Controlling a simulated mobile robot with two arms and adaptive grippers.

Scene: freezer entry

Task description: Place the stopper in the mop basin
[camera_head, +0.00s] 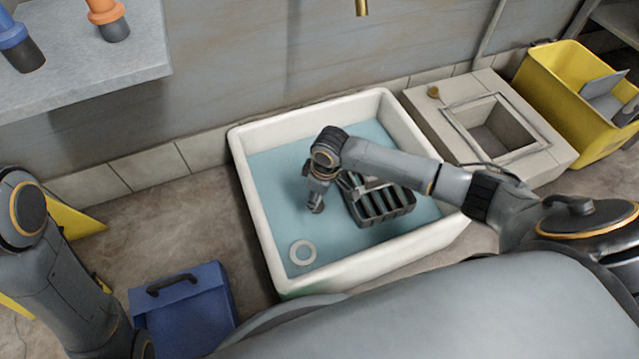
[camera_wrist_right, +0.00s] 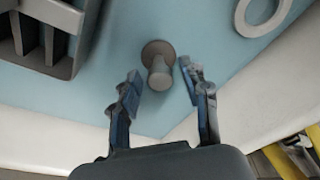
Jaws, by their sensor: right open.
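The mop basin (camera_head: 262,235) is a white square tub with a pale blue inside. In the right wrist view a grey-brown stopper (camera_wrist_right: 158,62) with a round flange and a short stem sits against the blue inside. My right gripper (camera_wrist_right: 161,82) is open, its two fingers on either side of the stem's near end, with gaps visible. In the head view the right gripper (camera_head: 317,200) points down into the basin, and the stopper cannot be made out there. A pale ring (camera_head: 303,252) lies in the basin's front left corner; it also shows in the wrist view (camera_wrist_right: 238,14). My left gripper is out of view.
A dark slotted rack (camera_head: 384,203) is in the basin, right of the right gripper. A stone block (camera_head: 545,150) with a square opening and a yellow bucket (camera_head: 545,85) stand to the right. A blue handled box (camera_head: 205,300) is front left. A shelf (camera_head: 80,75) holds two bottles.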

